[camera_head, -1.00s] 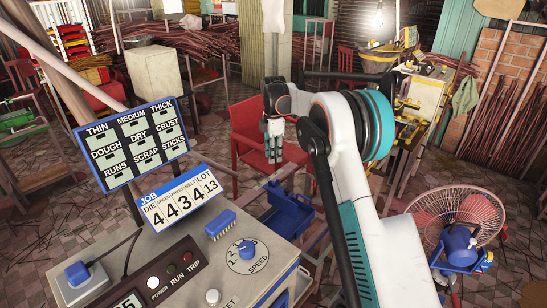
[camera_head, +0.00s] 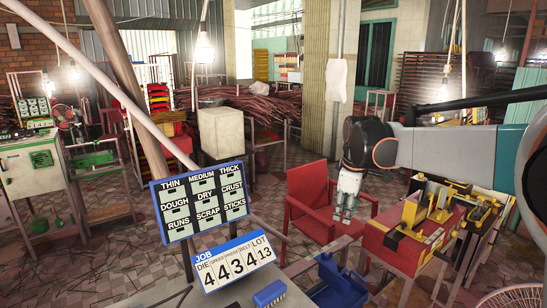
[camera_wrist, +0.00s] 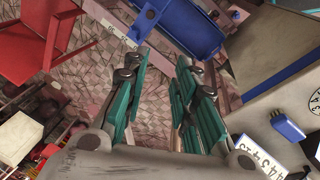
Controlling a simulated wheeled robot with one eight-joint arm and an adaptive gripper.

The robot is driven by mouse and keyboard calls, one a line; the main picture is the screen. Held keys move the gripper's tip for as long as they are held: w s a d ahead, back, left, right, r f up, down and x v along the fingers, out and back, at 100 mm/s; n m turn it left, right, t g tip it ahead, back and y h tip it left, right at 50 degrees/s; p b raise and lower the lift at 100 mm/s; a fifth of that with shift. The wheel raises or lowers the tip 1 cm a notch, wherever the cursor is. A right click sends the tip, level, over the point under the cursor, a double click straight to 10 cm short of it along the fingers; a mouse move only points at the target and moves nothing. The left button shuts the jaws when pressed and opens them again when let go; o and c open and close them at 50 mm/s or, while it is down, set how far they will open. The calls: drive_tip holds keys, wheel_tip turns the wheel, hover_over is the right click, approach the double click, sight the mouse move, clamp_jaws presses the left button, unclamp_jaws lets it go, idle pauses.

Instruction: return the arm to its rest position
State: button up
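My gripper (camera_head: 347,208) hangs with its fingers pointing down in the head view, in front of the red chair as seen from there. In the wrist view my gripper (camera_wrist: 160,75) shows its teal finger pads standing apart. Only patterned floor shows between them, so it is open and empty. My white arm link runs in from the right side of the head view. The rest of the arm is cut off by the frame edge.
A bench with a blue label board (camera_head: 198,200) and a job counter (camera_head: 235,263) stands front left. A blue bin (camera_head: 340,288) is below the gripper in the picture. A red chair (camera_head: 305,200) and a red-topped table with yellow parts (camera_head: 405,245) stand behind.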

drive_tip(key=s+r+m+t, duration=0.25)
drive_tip(key=s+m, duration=0.35)
drive_tip(key=s, duration=1.2)
drive_tip(key=s+f+m+t, duration=0.1)
drive_tip(key=s+f+m, duration=0.2)
drive_tip(key=s, duration=0.4)
drive_tip(key=s+f+m+t, duration=0.1)
drive_tip(key=s+f+m, duration=0.2)
drive_tip(key=s, duration=0.4)
drive_tip(key=shift+f, duration=0.5)
